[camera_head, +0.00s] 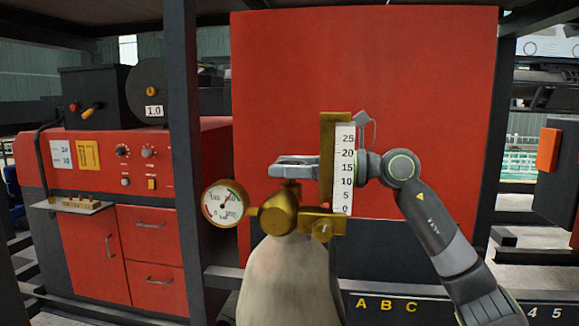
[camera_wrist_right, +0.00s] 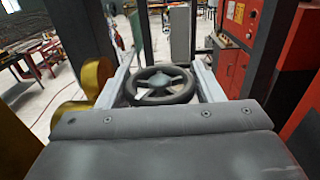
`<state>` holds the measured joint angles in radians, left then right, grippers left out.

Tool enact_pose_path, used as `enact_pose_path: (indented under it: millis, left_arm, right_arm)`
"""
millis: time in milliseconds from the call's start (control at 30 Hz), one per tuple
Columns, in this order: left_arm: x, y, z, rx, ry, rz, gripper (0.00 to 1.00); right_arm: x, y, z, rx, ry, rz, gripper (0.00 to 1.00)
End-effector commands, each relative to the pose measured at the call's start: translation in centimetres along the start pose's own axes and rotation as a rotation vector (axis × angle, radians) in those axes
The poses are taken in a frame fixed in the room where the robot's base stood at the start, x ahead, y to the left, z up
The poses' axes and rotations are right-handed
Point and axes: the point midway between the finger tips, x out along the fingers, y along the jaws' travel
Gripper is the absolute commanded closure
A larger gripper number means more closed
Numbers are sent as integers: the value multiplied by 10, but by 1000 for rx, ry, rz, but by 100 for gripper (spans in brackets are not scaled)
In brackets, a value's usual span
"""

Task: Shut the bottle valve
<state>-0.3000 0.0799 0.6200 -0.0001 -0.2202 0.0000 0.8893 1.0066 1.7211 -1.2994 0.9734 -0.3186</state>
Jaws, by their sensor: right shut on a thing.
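The gas bottle (camera_head: 288,285) stands upright at the lower middle of the head view, with a brass valve body (camera_head: 278,214) on top. A round pressure gauge (camera_head: 225,203) sits on its left, and a brass flow tube with a white scale (camera_head: 344,168) stands on its right. My right gripper (camera_head: 290,168) comes in from the right, behind the flow tube, above the valve body. In the right wrist view the dark round handwheel (camera_wrist_right: 161,86) lies between the two fingers, and the gripper is shut on it. My left gripper is not in view.
A large red panel (camera_head: 430,100) stands behind the bottle. A red welding machine (camera_head: 80,160) with drawers and a small shelf (camera_head: 65,206) is at the left. Dark posts (camera_head: 183,120) frame the space. An ABC label strip (camera_head: 385,305) is at the lower right.

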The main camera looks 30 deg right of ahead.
Motion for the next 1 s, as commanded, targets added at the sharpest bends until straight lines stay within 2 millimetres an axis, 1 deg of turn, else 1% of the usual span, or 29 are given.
enact_pose_path:
  millis: [500, 700, 967, 1000]
  left_arm:
    - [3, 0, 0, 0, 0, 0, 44]
    - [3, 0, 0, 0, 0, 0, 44]
    - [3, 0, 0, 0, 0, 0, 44]
    - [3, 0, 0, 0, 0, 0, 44]
  right_arm:
    - [0, 0, -2, -1, 6, -237, 62]
    - [0, 0, -1, 1, 1, -273, 62]
    - [0, -1, -1, 2, 0, -275, 62]
    - [0, -1, -1, 2, 0, -275, 38]
